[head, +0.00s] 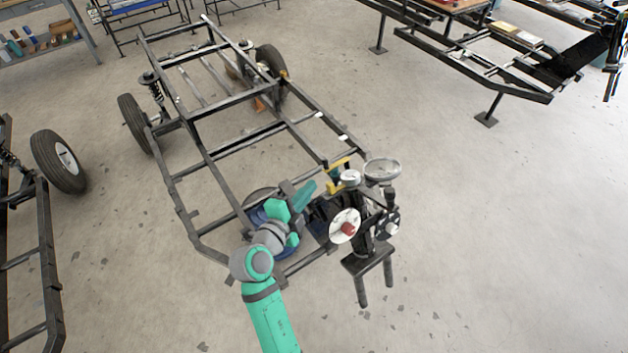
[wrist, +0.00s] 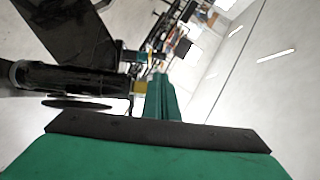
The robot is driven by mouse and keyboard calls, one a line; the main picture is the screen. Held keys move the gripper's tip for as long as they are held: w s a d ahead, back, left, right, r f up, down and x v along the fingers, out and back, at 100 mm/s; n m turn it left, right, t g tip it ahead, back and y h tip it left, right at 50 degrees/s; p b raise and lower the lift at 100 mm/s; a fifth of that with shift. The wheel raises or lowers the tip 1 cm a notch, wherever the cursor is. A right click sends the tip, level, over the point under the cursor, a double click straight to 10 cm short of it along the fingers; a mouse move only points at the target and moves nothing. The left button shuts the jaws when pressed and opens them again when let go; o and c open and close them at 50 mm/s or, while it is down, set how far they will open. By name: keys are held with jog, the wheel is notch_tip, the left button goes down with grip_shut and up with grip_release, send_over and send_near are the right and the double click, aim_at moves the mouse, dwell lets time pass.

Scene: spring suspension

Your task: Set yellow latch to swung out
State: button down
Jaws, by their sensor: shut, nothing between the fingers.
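The yellow latch (head: 338,187) is a small bent bar at the upper left of the black test stand in the head view. A small yellow patch (wrist: 139,88), probably part of it, shows beside my fingers in the wrist view. My gripper (head: 312,186) is shut and empty, with its teal tip just left of the latch. Its fingers (wrist: 158,80) point away from the camera, close against the yellow patch. I cannot tell whether they touch it. Part of the latch is hidden behind the fingers and the stand.
The black stand (head: 366,262) carries a round white dial (head: 345,225) with a red knob and a round pan (head: 382,169) on top. A black vehicle frame (head: 240,95) with wheels lies behind my arm. The floor to the right is clear.

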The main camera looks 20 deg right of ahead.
jog(key=x, duration=0.9)
dwell(0.3)
